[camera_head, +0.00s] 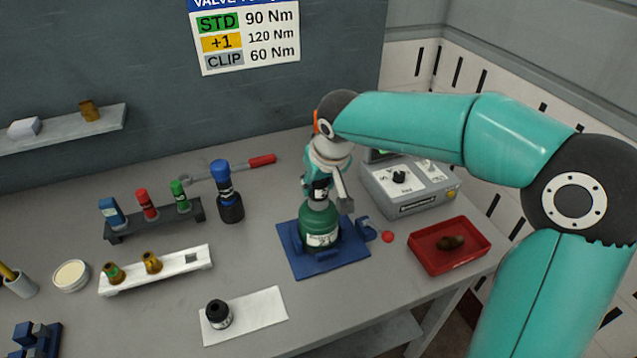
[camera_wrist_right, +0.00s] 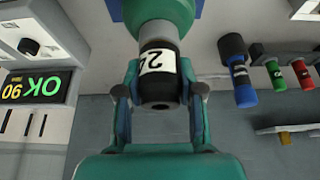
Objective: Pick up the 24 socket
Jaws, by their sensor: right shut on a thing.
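A black socket with a white label (camera_wrist_right: 158,75) sits between the fingers of my right gripper (camera_wrist_right: 160,100). A 2 shows on the label; the digit beside it is only partly visible. In the head view my right gripper (camera_head: 327,185) is shut on this socket, right over the top of a green cylinder (camera_head: 319,222). The socket is in line with the cylinder's neck and seems to touch it. The cylinder stands upright in a blue base (camera_head: 296,270). Another black socket (camera_head: 218,314) stands on a white mat (camera_head: 262,311); its marking is not readable. My left gripper is not in view.
A tester box (camera_head: 410,188) stands at right; its display (camera_wrist_right: 36,87) reads OK 90. A red tray (camera_head: 450,260) holds a brown part. A dark rack (camera_head: 155,224) holds coloured tools beside a blue-topped tool (camera_head: 226,190). A white rack (camera_head: 190,272) holds two brass fittings.

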